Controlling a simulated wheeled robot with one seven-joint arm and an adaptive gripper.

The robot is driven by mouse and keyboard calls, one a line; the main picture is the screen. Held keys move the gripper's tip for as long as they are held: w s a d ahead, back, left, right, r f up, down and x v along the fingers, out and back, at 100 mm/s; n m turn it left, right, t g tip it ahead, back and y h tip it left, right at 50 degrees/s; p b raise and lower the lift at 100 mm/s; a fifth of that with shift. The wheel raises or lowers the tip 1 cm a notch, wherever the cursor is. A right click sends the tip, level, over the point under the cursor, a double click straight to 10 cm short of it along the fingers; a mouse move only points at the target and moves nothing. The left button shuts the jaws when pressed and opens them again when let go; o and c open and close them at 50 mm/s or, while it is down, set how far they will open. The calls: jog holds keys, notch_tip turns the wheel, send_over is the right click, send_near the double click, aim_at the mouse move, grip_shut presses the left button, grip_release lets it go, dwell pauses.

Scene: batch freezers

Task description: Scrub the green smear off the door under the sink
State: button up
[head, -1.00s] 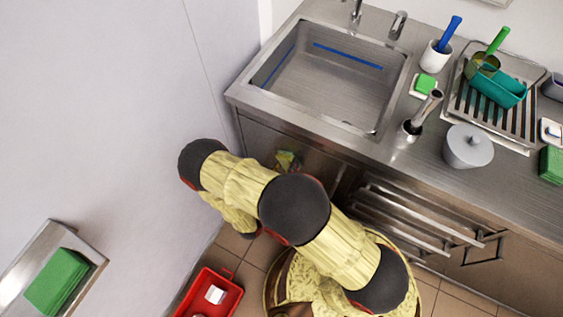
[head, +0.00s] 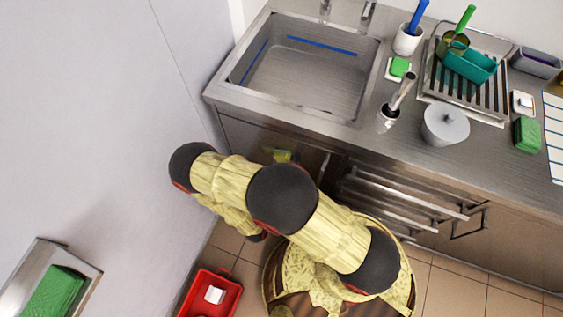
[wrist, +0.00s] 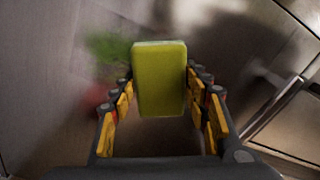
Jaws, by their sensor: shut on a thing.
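My gripper (wrist: 161,92) is shut on a yellow-green sponge (wrist: 159,65), held upright between its fingers in the wrist view. A red blur lies below the smear. I cannot tell whether the sponge touches the door. In the head view, the door (head: 243,138) under the sink (head: 300,82) is partly hidden by my arm. A small yellow-green patch, probably the sponge (head: 281,156), shows just above my arm there.
A door handle (wrist: 280,103) is at the right in the wrist view. Rails (head: 405,195) stick out from the cabinet right of my arm. A red tray (head: 209,296) lies on the floor, and a wall shelf (head: 85,295) with a green block is at lower left.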

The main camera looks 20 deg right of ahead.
aim_at(260, 147)
jog(key=shift+a, duration=0.1)
jog(key=shift+w+a+b, duration=0.25)
jog(key=shift+w+a, duration=0.5)
jog(key=shift+a, duration=0.25)
jog(key=shift+w+a+b, duration=0.2)
jog(key=shift+w+a, duration=0.5)
jog(key=shift+a, duration=0.3)
jog(key=shift+w+a+b, duration=0.25)
jog(key=shift+w+a, duration=0.5)
jog(key=shift+a, duration=0.25)
jog(key=shift+w+a+b, duration=0.45)
jog(key=shift+w+a, duration=0.7)
jog(key=shift+a, duration=0.1)
jog(key=shift+w+a, duration=0.1)
jog(key=shift+a, duration=0.1)
jog(key=shift+r, duration=0.1)
jog(key=shift+d, duration=0.1)
